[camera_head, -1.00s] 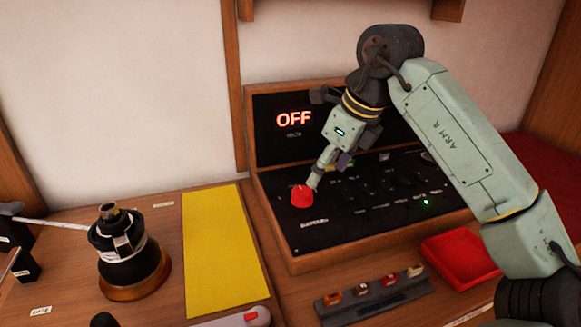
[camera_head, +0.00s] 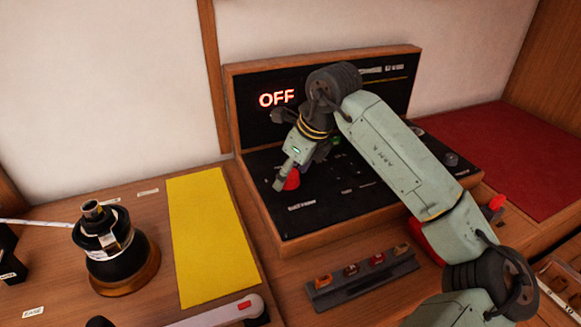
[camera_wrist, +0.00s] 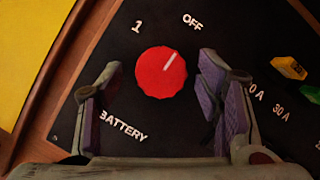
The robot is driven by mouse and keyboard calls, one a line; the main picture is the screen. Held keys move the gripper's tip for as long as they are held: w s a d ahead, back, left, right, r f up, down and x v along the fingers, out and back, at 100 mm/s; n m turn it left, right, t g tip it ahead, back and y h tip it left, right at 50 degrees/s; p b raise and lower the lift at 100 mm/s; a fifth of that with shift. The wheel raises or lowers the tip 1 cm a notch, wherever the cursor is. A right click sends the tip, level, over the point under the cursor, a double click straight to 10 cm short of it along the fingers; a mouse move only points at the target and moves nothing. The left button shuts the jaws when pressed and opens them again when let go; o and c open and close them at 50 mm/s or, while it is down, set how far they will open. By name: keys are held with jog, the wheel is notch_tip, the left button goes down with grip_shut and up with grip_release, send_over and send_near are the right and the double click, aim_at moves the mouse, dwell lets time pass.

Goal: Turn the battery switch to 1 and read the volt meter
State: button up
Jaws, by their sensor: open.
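The battery switch is a round red knob (camera_wrist: 161,73) on the black panel. Its white mark points up and right, toward the OFF label (camera_wrist: 192,22); the 1 label (camera_wrist: 137,27) is to the upper left. In the head view the red knob (camera_head: 292,180) is partly hidden by my gripper (camera_head: 282,184). The volt meter (camera_head: 277,98) shows OFF in glowing red letters. In the wrist view my gripper (camera_wrist: 158,108) is open, its purple-padded fingers on either side of the knob's near part, not visibly touching it.
A yellow sheet (camera_head: 212,235) lies left of the panel box. A black and brass winch (camera_head: 112,250) stands further left. A rack of small fuses (camera_head: 360,278) lies in front of the box.

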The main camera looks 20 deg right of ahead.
jog(key=shift+w+f, duration=0.1)
jog(key=shift+f, duration=0.05)
jog(key=shift+c, duration=0.2)
jog(key=c, duration=1.1)
